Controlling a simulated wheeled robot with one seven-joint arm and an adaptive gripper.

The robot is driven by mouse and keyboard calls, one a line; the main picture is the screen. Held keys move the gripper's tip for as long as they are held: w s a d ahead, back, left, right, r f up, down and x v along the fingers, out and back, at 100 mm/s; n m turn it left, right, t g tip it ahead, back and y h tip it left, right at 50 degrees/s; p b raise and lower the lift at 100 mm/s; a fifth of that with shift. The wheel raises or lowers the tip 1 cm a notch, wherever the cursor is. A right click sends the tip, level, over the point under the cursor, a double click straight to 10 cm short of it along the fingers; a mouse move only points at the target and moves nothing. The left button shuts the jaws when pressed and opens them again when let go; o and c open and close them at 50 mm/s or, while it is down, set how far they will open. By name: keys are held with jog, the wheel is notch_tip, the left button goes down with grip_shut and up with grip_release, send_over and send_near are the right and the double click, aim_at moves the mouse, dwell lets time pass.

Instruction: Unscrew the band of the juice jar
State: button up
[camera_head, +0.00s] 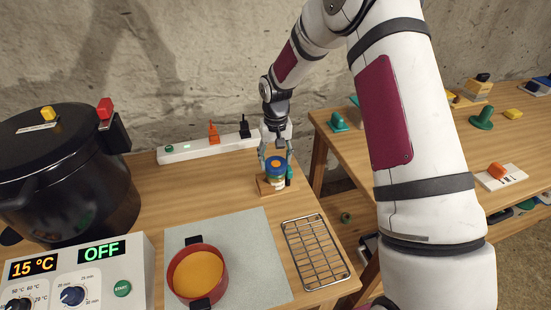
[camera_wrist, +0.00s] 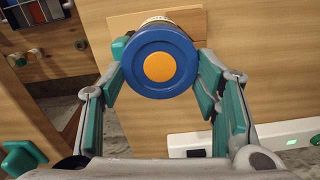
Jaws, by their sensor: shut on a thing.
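The jar (camera_head: 277,182) stands upright on a small wooden base (camera_head: 264,188) at the back right of the near table. Its blue band (camera_head: 276,172) surrounds an orange lid centre (camera_head: 277,163). My gripper (camera_head: 276,161) comes down from above and is shut on the band, one finger on each side. In the wrist view, my gripper (camera_wrist: 157,68) has its teal pads against opposite sides of the blue band (camera_wrist: 128,65), with the orange centre (camera_wrist: 159,67) between them. The jar's body is mostly hidden under the band there, and I cannot read its label.
A wire rack (camera_head: 316,254) and a red pot (camera_head: 196,273) on a grey mat (camera_head: 252,262) lie in front. A large black canner (camera_head: 66,185) stands left. A power strip (camera_head: 190,149) runs along the wall behind. A second table (camera_head: 350,148) is right.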

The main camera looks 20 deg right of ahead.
jog(key=n, duration=0.3)
jog(key=shift+f, duration=0.1)
jog(key=shift+s+a+n, duration=0.1)
jog(key=shift+n, duration=0.7)
jog(key=n, duration=0.2)
jog(key=shift+n+b, duration=0.35)
jog(key=shift+n, duration=0.05)
jog(key=shift+a+n, duration=0.1)
jog(key=shift+n, duration=0.8)
jog(key=n, duration=0.4)
jog(key=shift+s, duration=0.2)
jog(key=shift+n, duration=0.3)
